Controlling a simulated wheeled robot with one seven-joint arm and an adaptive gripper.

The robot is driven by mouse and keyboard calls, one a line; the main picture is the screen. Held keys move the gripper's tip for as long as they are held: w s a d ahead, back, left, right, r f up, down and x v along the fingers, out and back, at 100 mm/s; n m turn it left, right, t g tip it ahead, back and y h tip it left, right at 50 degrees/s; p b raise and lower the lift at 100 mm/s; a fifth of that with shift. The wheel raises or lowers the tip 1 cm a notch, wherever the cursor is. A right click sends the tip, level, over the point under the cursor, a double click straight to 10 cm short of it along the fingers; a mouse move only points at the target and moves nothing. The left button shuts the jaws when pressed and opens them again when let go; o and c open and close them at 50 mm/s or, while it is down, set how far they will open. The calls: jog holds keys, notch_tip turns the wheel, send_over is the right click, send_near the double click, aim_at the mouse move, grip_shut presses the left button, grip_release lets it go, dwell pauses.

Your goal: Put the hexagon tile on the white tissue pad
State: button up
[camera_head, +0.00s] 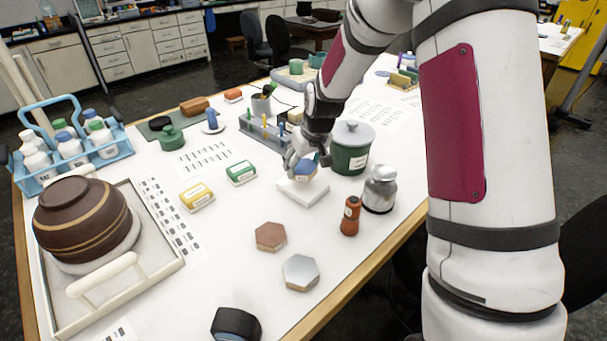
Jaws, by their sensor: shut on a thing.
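My gripper (303,163) is at the middle of the table, above the white tissue pad (302,196). It is shut on a small tile with a blue top and tan side, seemingly the hexagon tile (306,174). The fingers hide part of the tile. It is at or just above the pad's surface; I cannot tell whether it touches. Two other hexagon tiles lie nearer on the table: a brown one (270,236) and a grey one (300,272).
A green canister (350,158), a silver jar (379,190) and a brown bottle (350,216) stand close right of the pad. Yellow (196,197) and green (240,173) boxes lie to its left. A tray (163,270) with a brown bowl (80,220) is at the left.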

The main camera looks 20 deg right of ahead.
aim_at(305, 169)
jog(key=shift+f, duration=1.8)
jog(key=shift+f, duration=0.2)
jog(key=o, duration=1.3)
jog(key=shift+r, duration=0.1)
jog(key=s+a+r, duration=0.1)
jog(key=s+r, duration=0.8)
jog(key=r, duration=0.3)
jog(key=s+a+r, duration=0.2)
jog(key=s+r, duration=0.7)
jog(key=r, duration=0.2)
jog(key=shift+m+t+h, duration=0.3)
jog(key=shift+m+t, duration=0.2)
jog(key=shift+m, duration=0.3)
jog(key=shift+s+a+r, duration=0.2)
jog(key=shift+s+r, duration=0.4)
jog(key=shift+s, duration=1.95)
jog(key=shift+s+a+r, duration=0.15)
jog(key=shift+s+r, duration=0.4)
jog(key=shift+s, duration=2.05)
jog(key=shift+s+a+r, duration=0.2)
jog(key=shift+s+r, duration=0.4)
jog(key=shift+s, duration=1.95)
